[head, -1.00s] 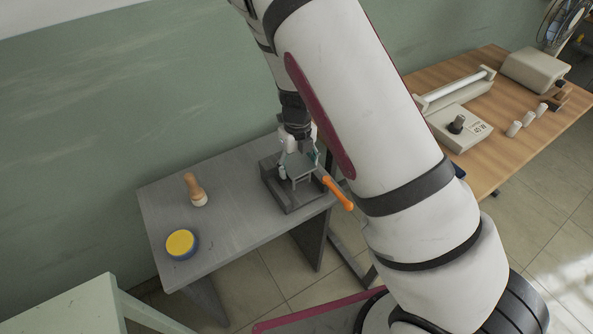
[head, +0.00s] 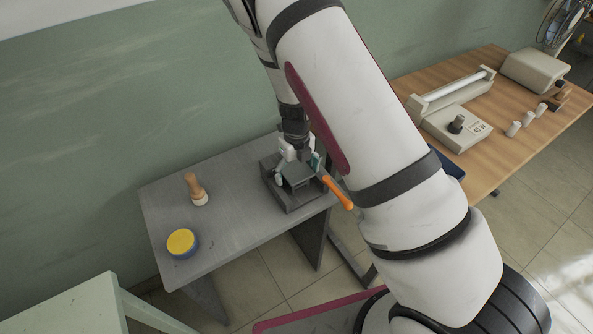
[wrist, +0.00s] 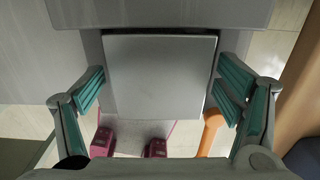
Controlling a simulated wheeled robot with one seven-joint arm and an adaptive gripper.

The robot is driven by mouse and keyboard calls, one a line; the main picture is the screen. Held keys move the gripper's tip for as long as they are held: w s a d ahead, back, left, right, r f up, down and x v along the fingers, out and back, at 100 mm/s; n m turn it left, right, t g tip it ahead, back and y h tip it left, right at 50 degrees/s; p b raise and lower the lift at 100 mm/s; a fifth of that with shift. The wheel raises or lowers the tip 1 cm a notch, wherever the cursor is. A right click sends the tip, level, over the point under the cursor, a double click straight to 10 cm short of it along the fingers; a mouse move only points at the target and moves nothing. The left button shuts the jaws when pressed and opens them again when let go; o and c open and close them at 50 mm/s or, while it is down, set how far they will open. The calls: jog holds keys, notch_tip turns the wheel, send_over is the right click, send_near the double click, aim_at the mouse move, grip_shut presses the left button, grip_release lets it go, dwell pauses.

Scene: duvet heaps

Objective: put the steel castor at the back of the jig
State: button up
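The steel castor (head: 297,174) shows as a grey square plate, with its lower part hidden in the head view. It sits between my fingers, over or inside the dark grey jig (head: 291,204), a low walled block at the table's right end. My gripper (head: 298,165) points down at the jig. Whether the castor touches the jig's floor is hidden.
An orange handle (head: 338,193) sticks out at the jig's right side.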

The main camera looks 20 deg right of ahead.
jog(key=shift+r, duration=0.1)
notch_tip(320, 180, up, 12)
notch_tip(320, 180, up, 12)
jog(key=n+y, duration=0.2)
jog(key=n, duration=0.7)
send_over(297, 170)
jog(key=s, duration=0.6)
jog(key=s+d+r+n+t+h, duration=0.1)
jog(key=s+d+r+n+t, duration=0.1)
jog(key=s+r+n, duration=0.5)
jog(key=s+d+r+n+t+h, duration=0.1)
jog(key=s+r+n+t, duration=0.2)
jog(key=s+r+n, duration=0.4)
jog(key=s+n, duration=0.6)
jog(key=n, duration=0.3)
jog(key=shift+s+d+n, duration=0.2)
jog(key=shift+d+n, duration=0.2)
jog(key=shift+r, duration=0.1)
